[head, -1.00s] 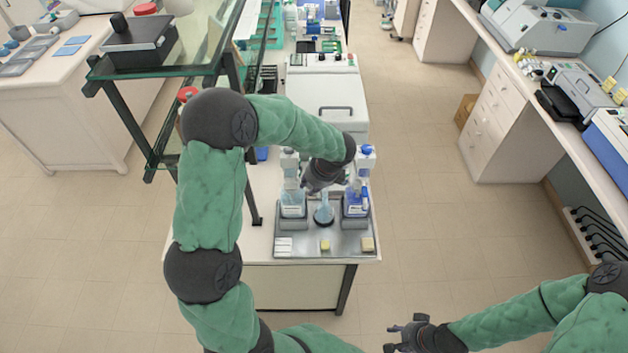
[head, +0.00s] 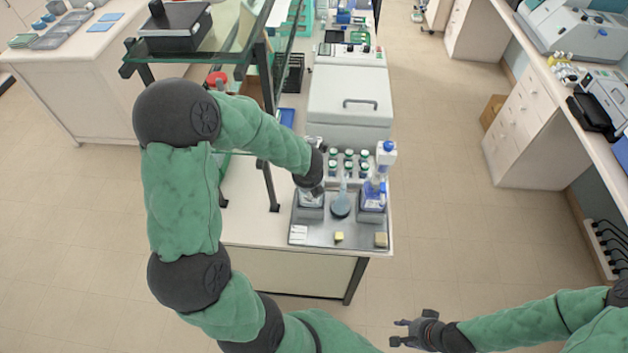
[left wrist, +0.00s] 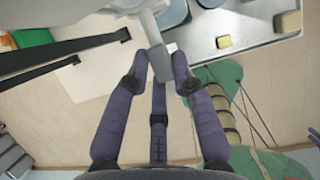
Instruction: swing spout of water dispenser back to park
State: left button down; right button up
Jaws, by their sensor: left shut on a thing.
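The water dispenser (head: 310,212) stands at the left of the steel tray (head: 325,240) in the head view, mostly hidden by my left gripper (head: 312,190). In the left wrist view, my left gripper (left wrist: 157,65) has its fingers closed about a pale grey spout (left wrist: 155,45), which runs up to the dispenser's head. A round flask (head: 341,206) stands on the tray just right of the dispenser, with nothing of my arm over it. My right gripper (head: 408,332) is empty over the floor at the bottom, fingers apart.
A second dispenser with blue liquid (head: 374,195) stands right of the flask. Several small capped bottles (head: 348,165) stand behind, before a white lidded machine (head: 350,100). A glass shelf on dark posts (head: 268,170) rises close to my left arm. The tray's front holds small blocks (head: 381,240).

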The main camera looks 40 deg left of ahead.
pick_arm(q)
jog(key=shift+s+a+m+h, duration=0.2)
jog(key=shift+a+m+h, duration=0.1)
jog(key=shift+m, duration=0.3)
jog(key=c, duration=1)
grip_release()
jog(key=shift+a, duration=0.1)
jog(key=shift+r, duration=0.1)
jog(key=v, duration=1.2)
jog(key=shift+f, duration=0.2)
